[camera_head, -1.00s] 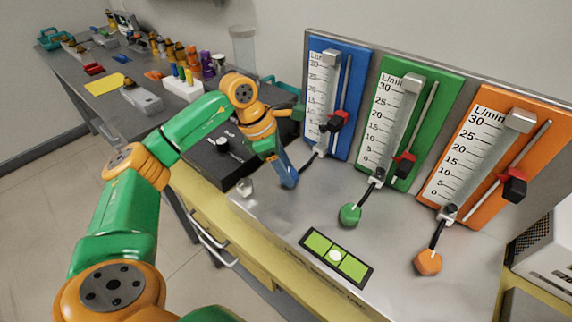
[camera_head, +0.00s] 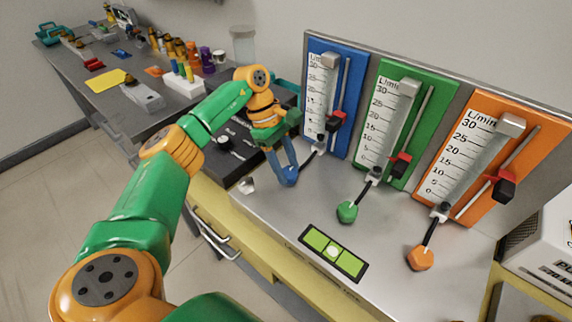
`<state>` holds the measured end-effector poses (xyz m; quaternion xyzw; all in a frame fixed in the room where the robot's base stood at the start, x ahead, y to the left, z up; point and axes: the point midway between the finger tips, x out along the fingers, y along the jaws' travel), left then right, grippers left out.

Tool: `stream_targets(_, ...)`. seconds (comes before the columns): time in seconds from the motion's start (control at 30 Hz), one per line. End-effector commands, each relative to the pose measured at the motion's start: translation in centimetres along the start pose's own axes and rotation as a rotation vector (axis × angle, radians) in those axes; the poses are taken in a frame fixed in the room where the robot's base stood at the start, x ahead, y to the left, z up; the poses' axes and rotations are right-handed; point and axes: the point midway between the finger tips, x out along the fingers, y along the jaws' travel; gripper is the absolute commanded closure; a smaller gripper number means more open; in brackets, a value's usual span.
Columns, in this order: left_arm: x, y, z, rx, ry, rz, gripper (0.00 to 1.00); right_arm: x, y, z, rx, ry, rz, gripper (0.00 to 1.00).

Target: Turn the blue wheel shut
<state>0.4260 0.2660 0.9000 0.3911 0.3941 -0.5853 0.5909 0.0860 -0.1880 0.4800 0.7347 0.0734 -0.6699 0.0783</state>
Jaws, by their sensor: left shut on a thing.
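The blue wheel (camera_head: 290,178) sits at the end of a black stem at the foot of the blue flow meter (camera_head: 347,62), on the left of the metal stand. My left gripper (camera_head: 286,174) reaches down to it from above, its two blue fingers shut on it. The fingers hide part of the wheel. The green wheel (camera_head: 347,211) and the orange wheel (camera_head: 420,257) stand free on their stems further right. My right gripper is not in view.
A green level indicator (camera_head: 334,252) lies at the front of the metal base (camera_head: 385,235). A black box with knobs (camera_head: 222,165) stands left of the gripper. A white box (camera_head: 545,240) is at the right edge. The bench at the back left holds several small items.

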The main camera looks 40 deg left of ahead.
Motion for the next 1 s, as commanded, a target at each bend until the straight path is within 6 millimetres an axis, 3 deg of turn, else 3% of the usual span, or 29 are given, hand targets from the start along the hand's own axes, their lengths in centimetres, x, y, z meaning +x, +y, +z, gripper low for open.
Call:
stream_targets(0.5, 0.1, 0.0, 0.0, 0.016, 0.001, -0.008, 1.0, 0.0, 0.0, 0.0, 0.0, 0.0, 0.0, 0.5)
stream_targets(0.53, 0.1, 0.0, 0.0, 0.016, 0.001, -0.008, 0.43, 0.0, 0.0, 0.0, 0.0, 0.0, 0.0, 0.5)
stream_targets(0.63, 0.1, 0.0, 0.0, 0.016, 0.001, -0.008, 0.18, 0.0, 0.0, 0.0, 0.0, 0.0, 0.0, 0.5)
stream_targets(0.9, 0.0, 0.0, 0.0, 0.015, 0.001, -0.007, 0.18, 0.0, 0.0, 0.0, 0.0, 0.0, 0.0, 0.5)
stream_targets(1.0, -1.1, 0.1, -0.1, 0.015, 0.001, -0.003, 0.18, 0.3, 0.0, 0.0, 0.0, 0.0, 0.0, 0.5)
